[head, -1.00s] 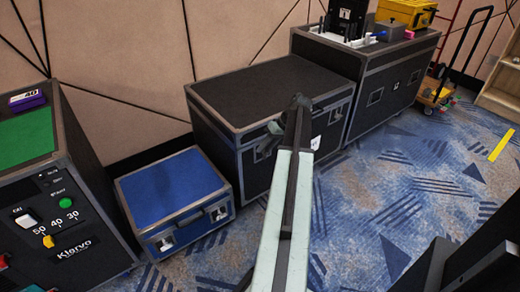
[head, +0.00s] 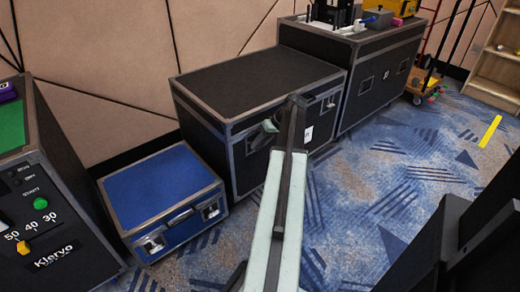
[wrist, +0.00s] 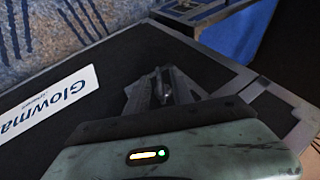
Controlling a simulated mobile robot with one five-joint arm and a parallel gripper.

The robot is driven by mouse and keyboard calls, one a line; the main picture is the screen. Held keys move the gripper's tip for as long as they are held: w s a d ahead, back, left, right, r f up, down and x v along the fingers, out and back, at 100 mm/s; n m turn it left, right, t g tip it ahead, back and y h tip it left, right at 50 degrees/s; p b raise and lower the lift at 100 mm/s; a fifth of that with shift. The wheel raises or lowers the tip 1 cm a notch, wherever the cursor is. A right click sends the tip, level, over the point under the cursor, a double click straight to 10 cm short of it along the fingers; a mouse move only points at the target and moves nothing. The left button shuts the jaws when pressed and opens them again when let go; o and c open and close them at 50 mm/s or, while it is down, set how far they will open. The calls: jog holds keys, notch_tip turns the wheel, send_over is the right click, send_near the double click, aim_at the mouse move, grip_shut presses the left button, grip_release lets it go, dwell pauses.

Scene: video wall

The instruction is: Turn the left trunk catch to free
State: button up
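The blue trunk (head: 160,190) stands shut on the carpet at the left of the head view. I cannot tell how the left catch is turned. My gripper (head: 268,127) is in front of the large black case, right of the trunk and apart from it. In the wrist view my gripper (wrist: 163,85) has its fingers close together with nothing visible between them. A blue piece, probably the trunk, shows at the top there.
The black case (head: 255,82) stands right of the trunk. A black cabinet with knobs (head: 60,215) stands close on its left. In the wrist view a white label (wrist: 45,103) lies on a black surface under my gripper. Carpet is open at right.

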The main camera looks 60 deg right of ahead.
jog(key=shift+r, duration=0.1)
jog(key=shift+c, duration=0.3)
grip_shut()
jog(key=shift+a+r+h+p, duration=0.3)
jog(key=shift+h+p, duration=0.1)
jog(key=shift+p, duration=0.25)
jog(key=shift+a+n+g+h+p, duration=0.15)
jog(key=shift+n+g+h+p, duration=0.15)
jog(key=shift+g+h+p, duration=0.15)
jog(key=shift+f+h, duration=0.1)
jog(key=shift+h, duration=0.55)
jog(key=shift+f+n+g+h, duration=0.25)
jog(key=shift+g+h, duration=0.2)
jog(key=shift+h, duration=0.25)
jog(key=shift+d, duration=0.25)
jog(key=shift+r, duration=0.1)
jog(key=shift+o, duration=0.3)
grip_release()
